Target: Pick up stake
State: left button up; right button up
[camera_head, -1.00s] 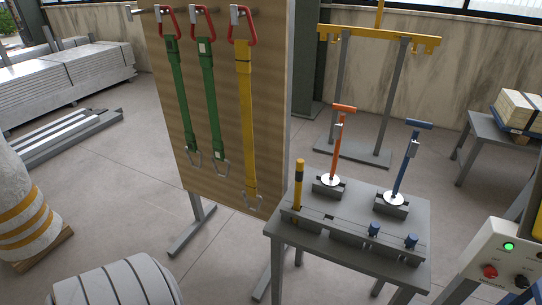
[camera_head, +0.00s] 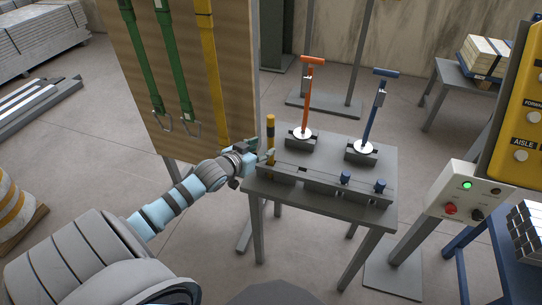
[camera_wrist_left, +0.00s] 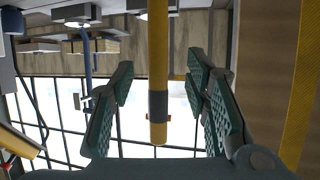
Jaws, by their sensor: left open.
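The stake (camera_head: 270,130) is a thin yellow post with a black band, upright at the left end of a grey rack on the small grey table. My left gripper (camera_head: 266,156) is beside the stake at the table's left edge, low on the post. In the left wrist view the stake (camera_wrist_left: 158,50) runs down the middle between the two spread green-padded fingers of the gripper (camera_wrist_left: 160,85). The fingers are open, with a visible gap on each side of the stake. My right gripper is not in view.
An orange T-handled tool (camera_head: 307,95) and a blue one (camera_head: 374,110) stand on blocks behind the rack (camera_head: 310,178). Two small blue pieces (camera_head: 345,177) sit on its right part. A strap board (camera_head: 170,80) stands close left. A control box (camera_head: 470,192) is at right.

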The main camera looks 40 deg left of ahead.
aim_at(269, 144)
pick_arm(q)
jog(key=b+x, duration=0.1)
jog(key=x, duration=0.2)
jog(key=b+x, duration=0.1)
jog(key=x, duration=0.2)
jog(key=shift+w+d+r, duration=0.15)
jog(key=shift+r, duration=0.05)
jog(key=shift+c, duration=0.3)
jog(key=shift+r, duration=0.1)
grip_shut()
